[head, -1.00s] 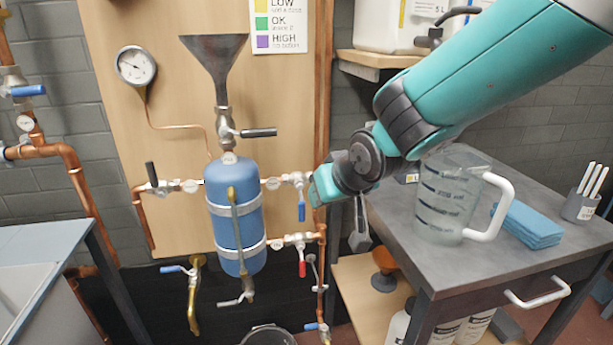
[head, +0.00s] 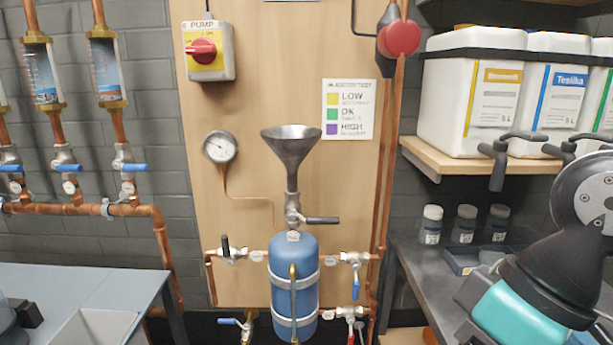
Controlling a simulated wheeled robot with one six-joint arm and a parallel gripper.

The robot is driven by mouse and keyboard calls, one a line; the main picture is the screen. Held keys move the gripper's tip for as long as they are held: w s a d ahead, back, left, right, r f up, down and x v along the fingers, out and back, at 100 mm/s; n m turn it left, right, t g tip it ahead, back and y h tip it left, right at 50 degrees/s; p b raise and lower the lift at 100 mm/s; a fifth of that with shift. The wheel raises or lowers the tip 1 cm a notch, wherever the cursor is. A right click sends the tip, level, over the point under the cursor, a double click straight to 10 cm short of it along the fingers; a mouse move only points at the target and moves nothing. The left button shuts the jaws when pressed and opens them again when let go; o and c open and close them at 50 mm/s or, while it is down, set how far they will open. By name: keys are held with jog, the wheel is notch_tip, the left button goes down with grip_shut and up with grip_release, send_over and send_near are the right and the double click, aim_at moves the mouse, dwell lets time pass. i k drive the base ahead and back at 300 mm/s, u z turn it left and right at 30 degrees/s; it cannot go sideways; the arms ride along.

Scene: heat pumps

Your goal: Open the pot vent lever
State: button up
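The blue pot (head: 293,285) stands against the wooden panel, a steel funnel (head: 291,145) above it. Under the funnel a black lever (head: 320,220) points right, across the vertical pipe. On the pot's left a second black lever (head: 225,244) points up, across the horizontal pipe. On its right a blue lever (head: 355,284) hangs down from the upper valve, and a red lever (head: 350,334) hangs lower. The valve tags are too small to read, so I cannot tell which lever is the vent. My arm shows at the lower right; my gripper is out of view.
A pressure gauge (head: 219,147) and a pump switch (head: 203,49) are on the panel. White canisters (head: 478,95) stand on a shelf (head: 470,163) at the right, above a dark bench (head: 410,255) with small jars. A grey table (head: 85,290) is at the lower left.

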aim_at(231, 261)
jog(key=z, duration=1.85)
jog(key=k, duration=1.5)
jog(key=u, duration=1.9)
jog(key=i, duration=0.5)
jog(key=z, duration=0.05)
